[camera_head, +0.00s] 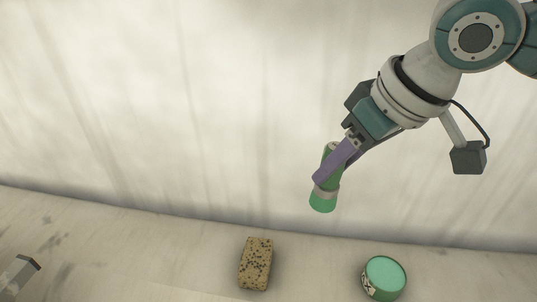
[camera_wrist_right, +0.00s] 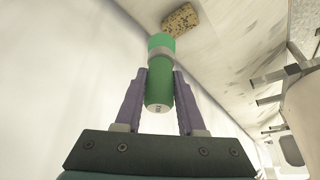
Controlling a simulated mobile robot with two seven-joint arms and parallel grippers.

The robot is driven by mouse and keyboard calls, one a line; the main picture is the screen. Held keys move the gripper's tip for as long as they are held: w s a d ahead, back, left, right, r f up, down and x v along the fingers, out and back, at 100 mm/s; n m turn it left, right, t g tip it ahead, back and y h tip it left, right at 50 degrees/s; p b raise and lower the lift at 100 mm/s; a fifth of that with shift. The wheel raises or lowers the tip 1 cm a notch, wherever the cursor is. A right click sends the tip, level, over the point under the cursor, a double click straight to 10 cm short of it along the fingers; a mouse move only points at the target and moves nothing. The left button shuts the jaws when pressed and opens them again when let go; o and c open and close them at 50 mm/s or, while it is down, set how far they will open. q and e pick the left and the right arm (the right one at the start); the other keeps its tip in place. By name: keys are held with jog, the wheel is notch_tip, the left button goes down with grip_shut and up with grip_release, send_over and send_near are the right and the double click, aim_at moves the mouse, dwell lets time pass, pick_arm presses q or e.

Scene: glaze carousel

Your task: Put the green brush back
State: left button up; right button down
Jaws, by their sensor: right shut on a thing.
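The green brush (camera_head: 322,202) has a green handle, a pale grey band and a lighter green end. My right gripper (camera_head: 332,166) is shut on its handle and holds it tilted in the air, light green end down. In the right wrist view the brush (camera_wrist_right: 158,90) sits between the two purple fingers of my right gripper (camera_wrist_right: 153,82), with the end of its handle toward the palm. No holder for the brush can be made out. My left gripper is not visible.
A speckled tan sponge-like block (camera_head: 256,264) lies on the pale surface below and left of the brush. A round container with a mint-green top (camera_head: 385,275) stands to the right. A grey object (camera_head: 18,273) is cut off at the lower left. The surface between is clear.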

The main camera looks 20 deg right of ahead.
jog(key=shift+h, duration=0.4)
jog(key=d+f+b, duration=0.1)
jog(key=f+b, duration=0.3)
jog(key=f, duration=0.4)
jog(key=f+b, duration=0.4)
jog(key=f, duration=0.4)
jog(key=d+f+b, duration=0.1)
jog(key=f+b, duration=0.3)
jog(key=f, duration=0.4)
jog(key=shift+d+f, duration=0.2)
jog(key=shift+d, duration=0.1)
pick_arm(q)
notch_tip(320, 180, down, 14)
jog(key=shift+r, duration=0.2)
pick_arm(e)
jog(key=shift+r, duration=0.1)
jog(key=c, duration=0.5)
grip_release()
